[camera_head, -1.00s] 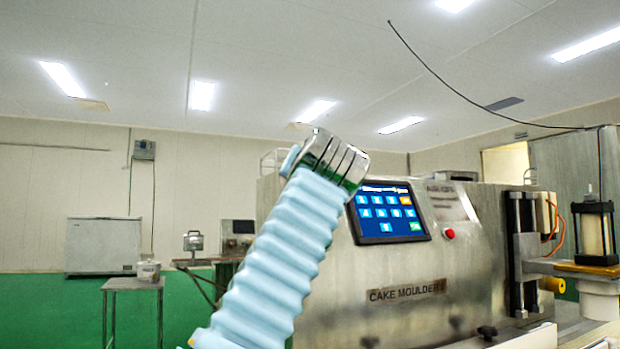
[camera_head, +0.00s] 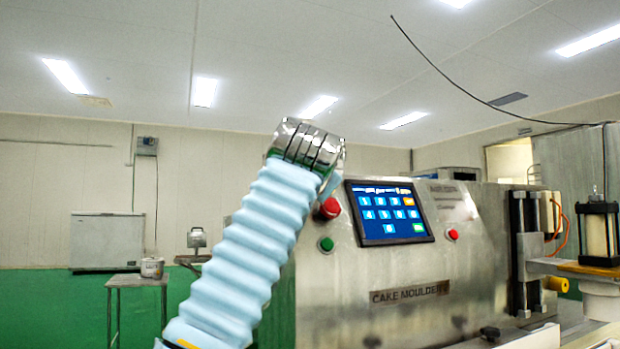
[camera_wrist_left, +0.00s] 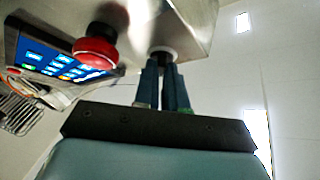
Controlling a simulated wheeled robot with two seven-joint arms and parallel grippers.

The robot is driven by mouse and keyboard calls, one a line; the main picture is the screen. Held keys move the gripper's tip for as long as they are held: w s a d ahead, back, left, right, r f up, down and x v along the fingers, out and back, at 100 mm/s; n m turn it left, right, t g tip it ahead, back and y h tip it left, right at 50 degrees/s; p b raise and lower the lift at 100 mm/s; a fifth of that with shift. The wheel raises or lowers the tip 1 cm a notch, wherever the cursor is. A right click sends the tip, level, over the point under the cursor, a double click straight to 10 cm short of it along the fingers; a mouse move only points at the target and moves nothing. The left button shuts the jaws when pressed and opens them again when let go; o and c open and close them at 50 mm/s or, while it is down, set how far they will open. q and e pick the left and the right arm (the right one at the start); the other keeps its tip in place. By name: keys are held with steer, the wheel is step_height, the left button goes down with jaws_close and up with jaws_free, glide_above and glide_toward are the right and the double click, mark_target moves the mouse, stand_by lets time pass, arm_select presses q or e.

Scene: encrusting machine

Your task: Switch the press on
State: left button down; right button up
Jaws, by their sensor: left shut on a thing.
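The press is a steel machine labelled CAKE MOULDER (camera_head: 408,292), with a lit touch screen (camera_head: 390,212). A large red button (camera_head: 329,208) and a green button (camera_head: 326,244) sit left of the screen. The large red button (camera_wrist_left: 96,48) also shows in the left wrist view, left of my fingers. In the head view my left wrist hides the fingers. My right gripper is out of view.
A small red button (camera_head: 452,234) is right of the screen. A cylinder unit (camera_head: 598,232) stands at the machine's right end. A small table with a white tub (camera_head: 152,268) and a white chest (camera_head: 107,241) are far left.

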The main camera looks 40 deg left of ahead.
arm_select(q)
steer(key=c, duration=1.2)
jaws_free()
steer(key=shift+s+d+f, duration=0.1)
steer(key=shift+s+d, duration=0.05)
steer(key=shift+d, duration=0.05)
steer(key=b+v, duration=0.4)
steer(key=v, duration=0.9)
steer(key=shift+s, duration=0.1)
